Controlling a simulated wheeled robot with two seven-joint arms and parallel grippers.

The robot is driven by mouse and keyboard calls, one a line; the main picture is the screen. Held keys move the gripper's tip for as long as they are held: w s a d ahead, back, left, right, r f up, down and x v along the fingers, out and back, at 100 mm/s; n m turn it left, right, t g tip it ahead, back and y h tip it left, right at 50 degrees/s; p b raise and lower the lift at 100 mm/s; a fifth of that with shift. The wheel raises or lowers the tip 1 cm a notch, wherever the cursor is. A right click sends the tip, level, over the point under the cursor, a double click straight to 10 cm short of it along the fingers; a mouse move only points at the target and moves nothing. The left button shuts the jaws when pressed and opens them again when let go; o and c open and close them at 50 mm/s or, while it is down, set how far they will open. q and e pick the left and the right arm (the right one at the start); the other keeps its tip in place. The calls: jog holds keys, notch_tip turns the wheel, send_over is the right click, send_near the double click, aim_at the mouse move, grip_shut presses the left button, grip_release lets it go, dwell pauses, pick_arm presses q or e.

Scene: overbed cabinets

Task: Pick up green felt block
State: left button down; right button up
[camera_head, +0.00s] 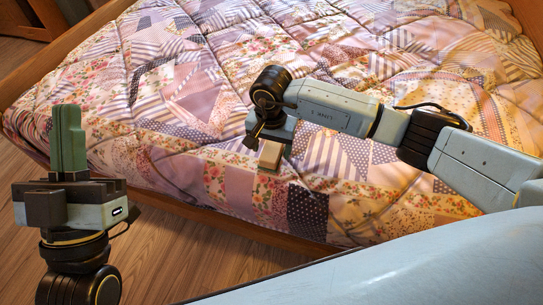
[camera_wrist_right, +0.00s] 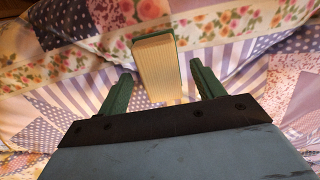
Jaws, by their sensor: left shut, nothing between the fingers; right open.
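The felt block (camera_wrist_right: 157,70) is a pale wooden block with a thin green strip along its far edge in the right wrist view. It lies on the quilt, and its tan side shows in the head view (camera_head: 270,155) just below my right wrist. My right gripper (camera_wrist_right: 161,72) is open, with one green finger on either side of the block in the picture and visible gaps to both. I cannot tell whether the fingertips are down at its height. My left gripper (camera_head: 68,138) is shut and empty, pointing up at the far left, away from the block.
The block is on a bed with a patchwork quilt (camera_head: 190,95), which is padded and uneven. A wooden bed rail (camera_head: 215,218) runs along the near edge. Wooden floor (camera_head: 165,255) lies in front. The quilt around the block is clear of other objects.

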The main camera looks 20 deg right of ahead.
aim_at(272, 150)
pick_arm(q)
jog(key=shift+s+a+r+t, duration=0.1)
jog(key=shift+s+r+t, duration=0.2)
jog(key=shift+s+t, duration=0.15)
pick_arm(e)
jog(key=shift+f, duration=0.7)
jog(key=c, duration=1)
pick_arm(q)
jog(key=shift+w, duration=0.1)
pick_arm(e)
jog(key=shift+c, duration=0.2)
jog(key=shift+r, duration=0.1)
